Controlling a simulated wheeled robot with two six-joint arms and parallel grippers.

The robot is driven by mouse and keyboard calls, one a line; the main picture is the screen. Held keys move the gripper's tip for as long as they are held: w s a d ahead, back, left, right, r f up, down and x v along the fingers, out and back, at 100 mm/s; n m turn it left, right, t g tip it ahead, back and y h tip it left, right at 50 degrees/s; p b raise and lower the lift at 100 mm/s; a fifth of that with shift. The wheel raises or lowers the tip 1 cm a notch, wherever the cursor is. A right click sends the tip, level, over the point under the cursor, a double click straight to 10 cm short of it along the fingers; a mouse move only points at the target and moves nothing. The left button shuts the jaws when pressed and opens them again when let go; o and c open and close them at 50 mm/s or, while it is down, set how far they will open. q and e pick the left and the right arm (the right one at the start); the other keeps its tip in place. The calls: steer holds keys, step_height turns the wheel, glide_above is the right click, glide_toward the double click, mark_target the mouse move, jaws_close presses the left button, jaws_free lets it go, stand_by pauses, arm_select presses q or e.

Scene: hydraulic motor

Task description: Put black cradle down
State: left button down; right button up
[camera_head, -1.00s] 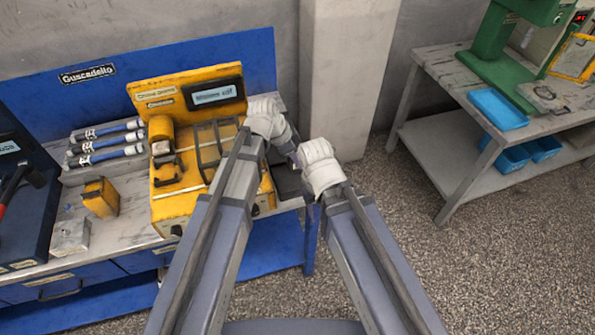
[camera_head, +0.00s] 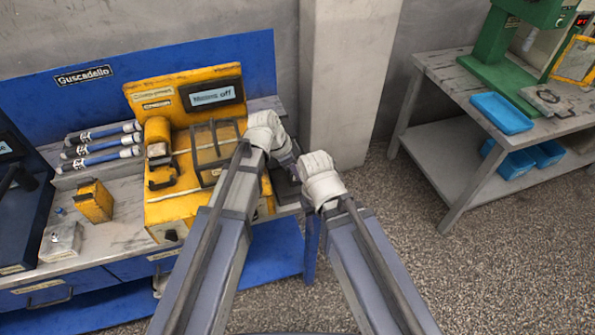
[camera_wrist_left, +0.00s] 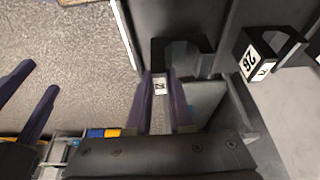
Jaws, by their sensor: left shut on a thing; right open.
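My left gripper (camera_wrist_left: 162,82) is shut on a black cradle (camera_wrist_left: 185,48) with a small white label, in the left wrist view. The cradle is over or against a dark grey surface; I cannot tell whether it touches it. A second black cradle (camera_wrist_left: 268,50) with a white "26" label stands to its right. My right gripper (camera_wrist_left: 40,80) is open and empty, at the left of the left wrist view. In the head view the wrists of both arms are near the bench's right end and hide the left gripper and its cradle.
A yellow machine (camera_head: 180,205) with a black-framed cage and a screen stands on the grey bench, left of my arms. A separate table (camera_head: 470,130) with blue trays stands right, across open floor.

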arm_select(q)
steer(key=shift+f, duration=0.3)
steer(key=c, duration=0.8)
jaws_free()
steer(key=shift+r, duration=0.1)
